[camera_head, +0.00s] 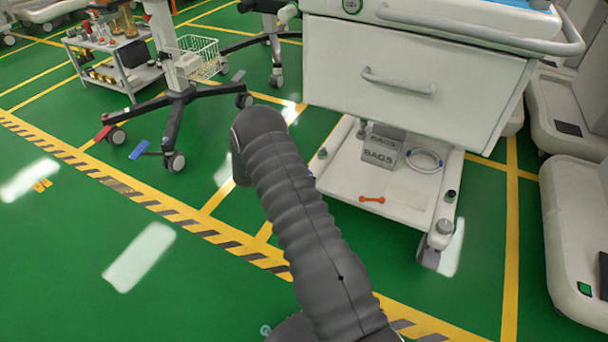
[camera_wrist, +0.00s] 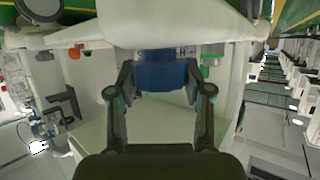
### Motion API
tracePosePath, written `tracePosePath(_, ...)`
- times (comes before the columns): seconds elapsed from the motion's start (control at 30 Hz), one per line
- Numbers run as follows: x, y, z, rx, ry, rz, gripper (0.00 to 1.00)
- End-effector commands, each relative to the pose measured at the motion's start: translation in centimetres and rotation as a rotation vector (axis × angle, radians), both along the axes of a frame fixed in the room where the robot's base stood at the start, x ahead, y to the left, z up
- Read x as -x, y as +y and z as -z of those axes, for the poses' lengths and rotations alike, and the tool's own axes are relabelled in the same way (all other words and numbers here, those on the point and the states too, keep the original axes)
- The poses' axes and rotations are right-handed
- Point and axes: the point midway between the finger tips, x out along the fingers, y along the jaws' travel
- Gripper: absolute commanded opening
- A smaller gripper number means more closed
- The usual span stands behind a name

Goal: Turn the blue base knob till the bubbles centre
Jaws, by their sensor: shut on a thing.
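The blue base knob (camera_wrist: 162,76) is in the upper middle of the wrist view, under the edge of a pale body. My gripper (camera_wrist: 161,88) has one finger on each side of the knob and is shut on it. The two dark fingers reach up from the bottom of the view. In the head view my arm's dark ribbed sleeve fills the centre, and neither my gripper nor the blue knob can be made out there. No bubbles can be made out in either view.
The white cart (camera_head: 425,85) with a drawer stands close at right, its lower shelf (camera_head: 345,185) bearing a BAGS box (camera_head: 382,148) and an orange tool (camera_head: 371,199). A wheeled stand (camera_head: 180,98) is at left. Green floor is open at lower left.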

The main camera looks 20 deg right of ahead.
Motion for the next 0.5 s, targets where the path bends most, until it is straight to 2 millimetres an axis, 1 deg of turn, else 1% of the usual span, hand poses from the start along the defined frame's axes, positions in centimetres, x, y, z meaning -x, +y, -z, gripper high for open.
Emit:
tracePosePath(0.03,0.11,-0.32,0.03,0.003,0.001,0.029,0.15)
tracePosePath(0.2,0.17,-0.37,-0.01,0.004,0.002,0.091,0.15)
tracePosePath(0.5,0.26,-0.35,-0.02,0.004,0.004,0.128,0.15)
